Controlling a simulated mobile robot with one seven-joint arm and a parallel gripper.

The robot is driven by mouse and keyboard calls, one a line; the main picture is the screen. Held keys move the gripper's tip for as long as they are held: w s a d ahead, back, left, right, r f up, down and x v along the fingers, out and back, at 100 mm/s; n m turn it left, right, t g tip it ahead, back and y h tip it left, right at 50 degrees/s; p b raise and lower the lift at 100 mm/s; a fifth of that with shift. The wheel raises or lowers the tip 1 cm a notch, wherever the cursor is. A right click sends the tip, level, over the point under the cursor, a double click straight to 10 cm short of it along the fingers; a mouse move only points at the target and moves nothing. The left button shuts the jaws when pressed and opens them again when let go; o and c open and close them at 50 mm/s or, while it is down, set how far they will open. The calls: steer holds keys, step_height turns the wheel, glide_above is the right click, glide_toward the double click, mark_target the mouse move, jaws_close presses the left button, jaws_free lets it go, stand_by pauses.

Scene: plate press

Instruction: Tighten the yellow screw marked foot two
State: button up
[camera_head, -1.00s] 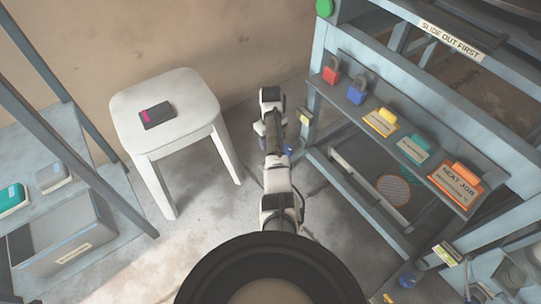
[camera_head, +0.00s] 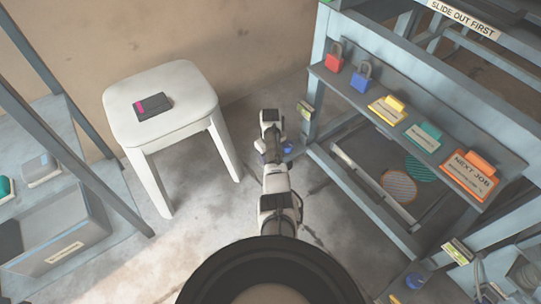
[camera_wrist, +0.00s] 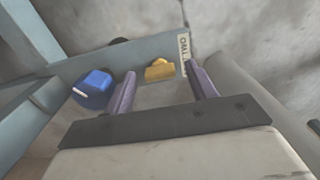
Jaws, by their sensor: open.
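In the wrist view, a yellow screw (camera_wrist: 160,71) sits low on a pale blue frame bar, beside a white label reading TWO (camera_wrist: 184,52). My gripper (camera_wrist: 161,78) is open and faces it. The screw shows in the gap between the two purple-grey fingers, apart from both. A blue cylindrical knob (camera_wrist: 92,90) is just left of the left finger. In the head view, my arm hides the yellow screw; a small blue part (camera_head: 287,149) shows just right of the arm.
The blue rack at right carries red (camera_head: 334,57) and blue (camera_head: 361,77) padlocks and several coloured tags on a shelf. A white stool (camera_head: 160,110) with a dark item (camera_head: 153,106) stands left. A grey bin (camera_head: 60,235) is at lower left. Floor between stool and rack is clear.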

steer(key=c, duration=1)
steer(key=shift+m, duration=0.3)
steer(key=m+p, duration=0.1)
steer(key=m, duration=0.2)
steer(key=shift+p, duration=0.3)
steer(key=m+p, duration=0.1)
steer(key=m, duration=0.4)
steer(key=shift+m, duration=0.4)
steer(key=m, duration=0.4)
steer(key=shift+m, duration=2.2)
